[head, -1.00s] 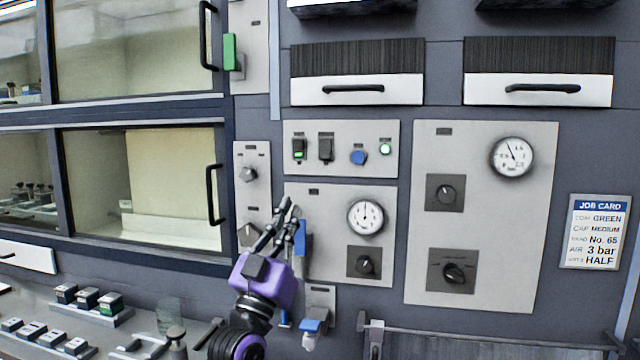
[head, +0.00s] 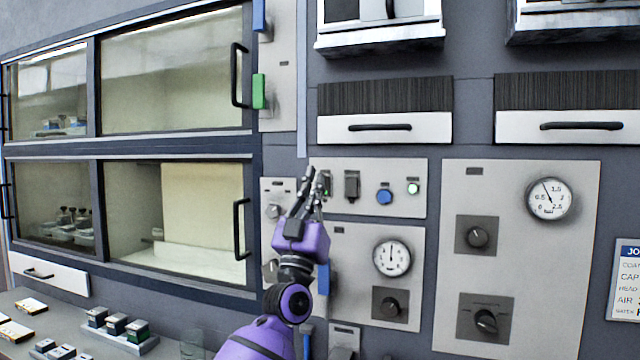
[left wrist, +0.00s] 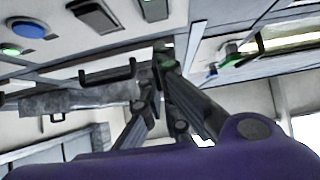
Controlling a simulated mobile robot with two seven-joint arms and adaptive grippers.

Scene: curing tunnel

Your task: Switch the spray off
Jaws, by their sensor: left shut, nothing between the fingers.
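A pale control panel (head: 410,205) in the head view carries two rocker switches, a blue button (head: 385,197) and a lit green lamp (head: 413,188). The left rocker switch (head: 327,190) shows a green glow and is partly hidden by my fingers. The right rocker switch (head: 352,186) is dark; it also shows in the left wrist view (left wrist: 97,15). No label naming the spray is readable. My left gripper (head: 314,172) is shut and empty, its fingertips at the left switch in the picture; I cannot tell whether they touch it. My right gripper is not in view.
Below the panel are a round gauge (head: 392,257) and a dark knob (head: 390,306). Drawer handles (head: 380,127) project above the panel.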

